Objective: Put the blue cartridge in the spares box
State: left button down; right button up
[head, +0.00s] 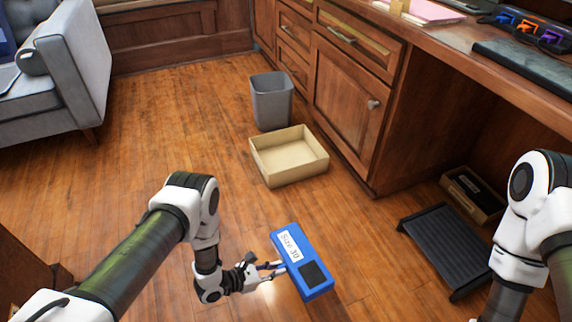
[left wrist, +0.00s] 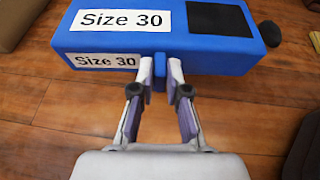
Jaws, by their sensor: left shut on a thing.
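The blue cartridge (head: 289,247), with a white "Size 30" label and a dark square panel, is held above the wood floor in the head view. My left gripper (head: 277,268) is shut on it at its left side. In the left wrist view, the fingertips (left wrist: 160,68) close on a small blue tab on the near face of the cartridge (left wrist: 160,30). An open tan box (head: 318,163) stands on the floor beyond the cartridge and looks empty; I see no label on it. My right arm shows at the right, but its gripper is out of view.
A grey waste bin (head: 271,103) stands just behind the tan box. Wooden drawers and a desk (head: 345,100) rise to its right. Under the desk are a black footrest (head: 448,248) and another box (head: 455,190) holding something dark. A grey sofa (head: 70,75) is at left.

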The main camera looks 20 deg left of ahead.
aim_at(288, 161)
jog(key=i+j+z, duration=0.35)
jog(key=j+z, duration=0.15)
jog(key=i+j+z, duration=0.2)
jog(key=j, duration=0.15)
jog(key=j+z, duration=0.25)
